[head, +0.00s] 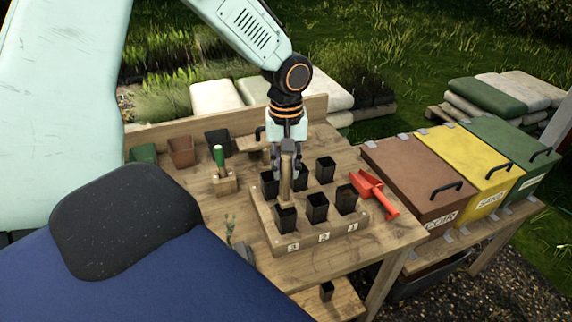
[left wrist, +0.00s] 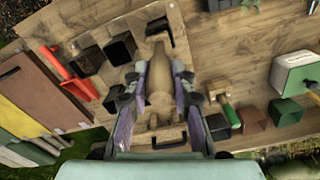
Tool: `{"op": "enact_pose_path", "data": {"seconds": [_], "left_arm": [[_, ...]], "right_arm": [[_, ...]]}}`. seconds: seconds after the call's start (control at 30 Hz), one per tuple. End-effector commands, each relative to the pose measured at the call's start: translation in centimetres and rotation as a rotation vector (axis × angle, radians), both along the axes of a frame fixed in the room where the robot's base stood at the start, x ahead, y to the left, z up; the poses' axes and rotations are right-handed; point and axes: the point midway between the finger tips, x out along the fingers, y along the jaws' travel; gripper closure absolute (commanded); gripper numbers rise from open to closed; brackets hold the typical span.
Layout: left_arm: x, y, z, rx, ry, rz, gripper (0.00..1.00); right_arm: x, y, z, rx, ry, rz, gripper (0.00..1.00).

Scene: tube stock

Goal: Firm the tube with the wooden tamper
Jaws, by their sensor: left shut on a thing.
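My left gripper (head: 287,172) points down over the wooden tube rack (head: 262,222) and is shut on the wooden tamper (head: 285,190). The tamper hangs upright. It also shows between the fingers in the left wrist view (left wrist: 158,75). Its lower end overlaps the top of the front-left black tube (head: 286,220), above label 3; I cannot tell whether it is inside. Other black tubes stand in the rack, among them the front-middle one (head: 317,208) and the front-right one (head: 346,200). The fill inside the tubes is too dark to tell. My right gripper is not in view.
A red scoop (head: 374,193) lies right of the rack. A green-handled tool (head: 218,157) stands in a wooden block to the left. Pots (head: 181,152) line the bench's back left. Brown, yellow (head: 468,157) and green lidded bins stand to the right. A small plant (head: 234,236) is front left.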

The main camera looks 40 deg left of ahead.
Motion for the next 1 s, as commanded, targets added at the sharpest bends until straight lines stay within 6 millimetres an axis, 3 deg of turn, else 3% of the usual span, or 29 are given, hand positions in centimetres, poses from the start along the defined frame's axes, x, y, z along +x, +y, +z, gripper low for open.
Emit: {"op": "enact_pose_path", "data": {"seconds": [1.0], "left_arm": [[0.0, 0.1, -1.6, 0.000, 0.000, 0.000, 1.00]], "right_arm": [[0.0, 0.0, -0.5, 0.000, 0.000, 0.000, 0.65]]}}
